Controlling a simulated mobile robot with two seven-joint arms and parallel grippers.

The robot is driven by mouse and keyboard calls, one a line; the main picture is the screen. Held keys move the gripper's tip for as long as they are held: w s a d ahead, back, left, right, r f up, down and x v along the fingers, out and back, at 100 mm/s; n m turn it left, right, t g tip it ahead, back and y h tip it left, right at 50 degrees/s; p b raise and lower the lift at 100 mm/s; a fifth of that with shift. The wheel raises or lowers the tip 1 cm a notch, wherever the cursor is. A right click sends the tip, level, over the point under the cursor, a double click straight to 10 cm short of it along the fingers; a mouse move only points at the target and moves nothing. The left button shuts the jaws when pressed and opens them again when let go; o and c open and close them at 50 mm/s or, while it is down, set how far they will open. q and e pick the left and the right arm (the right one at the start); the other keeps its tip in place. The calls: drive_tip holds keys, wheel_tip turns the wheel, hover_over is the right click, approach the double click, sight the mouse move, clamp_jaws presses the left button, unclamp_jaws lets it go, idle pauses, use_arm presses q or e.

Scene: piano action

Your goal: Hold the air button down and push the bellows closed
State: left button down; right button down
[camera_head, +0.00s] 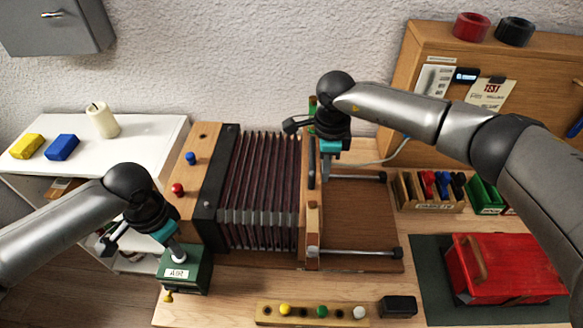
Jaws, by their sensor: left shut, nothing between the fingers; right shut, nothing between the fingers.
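The bellows (262,185) stand open, with dark pleats between a wooden block (205,170) on the left and an upright wooden end board (313,225) on the right. The green air button box (198,277), labelled AIR, sits at the front left of the bellows. My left gripper (178,252) is shut and points down at the top of this box. It hides the button, so I cannot tell whether it is pressed. My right gripper (325,172) is shut and empty, pointing down just right of the end board. Whether it touches the board is unclear.
Two metal rods (355,252) run right from the end board over a brown base (362,215). A peg strip (312,313) and black block (398,306) lie in front. A red box (505,268) on a green mat stands right, and a white cabinet (150,135) left.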

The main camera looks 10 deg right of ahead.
sight(304, 167)
drive_tip(key=shift+w+a, duration=0.1)
drive_tip(key=shift+a, duration=0.35)
drive_tip(key=shift+w+a, duration=0.25)
drive_tip(key=shift+a, duration=0.7)
drive_tip(key=shift+w+a, duration=0.2)
drive_tip(key=shift+a, duration=0.7)
drive_tip(key=shift+w+a, duration=0.25)
drive_tip(key=shift+a, duration=0.75)
drive_tip(key=shift+w+a, duration=0.2)
drive_tip(key=shift+a, duration=0.75)
